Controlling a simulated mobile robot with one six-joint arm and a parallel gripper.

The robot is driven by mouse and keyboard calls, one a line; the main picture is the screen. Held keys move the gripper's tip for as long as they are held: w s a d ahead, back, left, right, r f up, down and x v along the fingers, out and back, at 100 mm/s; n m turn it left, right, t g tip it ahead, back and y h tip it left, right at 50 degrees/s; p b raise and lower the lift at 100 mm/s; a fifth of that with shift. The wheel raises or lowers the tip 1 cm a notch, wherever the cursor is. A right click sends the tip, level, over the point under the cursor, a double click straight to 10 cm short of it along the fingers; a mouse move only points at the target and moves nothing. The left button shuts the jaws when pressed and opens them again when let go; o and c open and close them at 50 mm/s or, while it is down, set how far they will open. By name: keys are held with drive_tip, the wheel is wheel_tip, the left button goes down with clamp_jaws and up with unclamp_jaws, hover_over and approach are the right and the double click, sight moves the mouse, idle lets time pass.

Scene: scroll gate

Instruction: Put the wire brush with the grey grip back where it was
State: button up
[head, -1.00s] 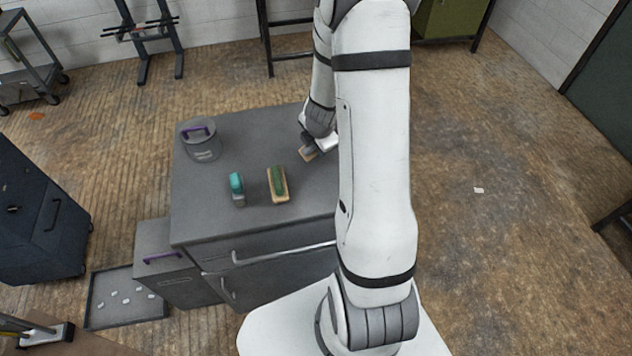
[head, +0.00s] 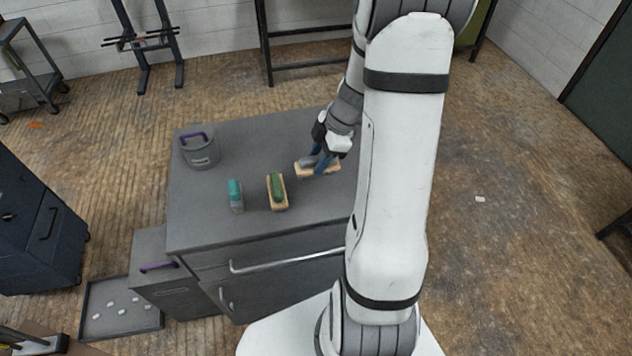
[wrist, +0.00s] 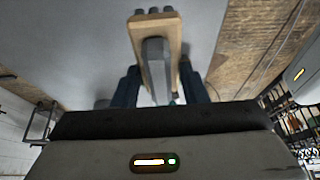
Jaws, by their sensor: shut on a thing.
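The wire brush with the grey grip (head: 305,162) is in my gripper (head: 322,165), over the right part of the grey cabinet top (head: 210,222). It has a wooden body; the wrist view shows the brush (wrist: 155,50) between my two blue fingers, its grey grip lengthwise between them. My gripper (wrist: 165,92) is shut on it. I cannot tell whether the brush touches the top. A brush with a green grip (head: 277,187) on a wooden body lies to its left. A teal-topped object with a grey base (head: 236,195) stands further left.
A grey pot with a purple handle (head: 200,150) stands at the top's back left corner. A tray with several pale pieces (head: 122,308) lies on the floor. The top's front left is clear.

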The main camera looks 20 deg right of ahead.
wheel_tip(320, 180, down, 7)
drive_tip(key=shift+f+p, duration=0.15)
drive_tip(key=shift+p, duration=0.4)
drive_tip(key=o, duration=1.2)
drive_tip(key=shift+d, duration=0.1)
drive_tip(key=b+v, duration=0.1)
drive_tip(key=v, duration=1)
drive_tip(key=shift+r+b, duration=0.35)
drive_tip(key=shift+r, duration=0.05)
drive_tip(key=s+a+r+m+t+h, duration=0.2)
drive_tip(key=s+a+r+m+h, duration=0.2)
drive_tip(key=s+a+r+m, duration=0.9)
drive_tip(key=s+a+m, duration=0.1)
drive_tip(key=m, duration=0.1)
drive_tip(key=shift+s+a+r+m+h, duration=0.2)
drive_tip(key=shift+a+r+m+h, duration=0.1)
drive_tip(key=shift+a+m+h, duration=0.1)
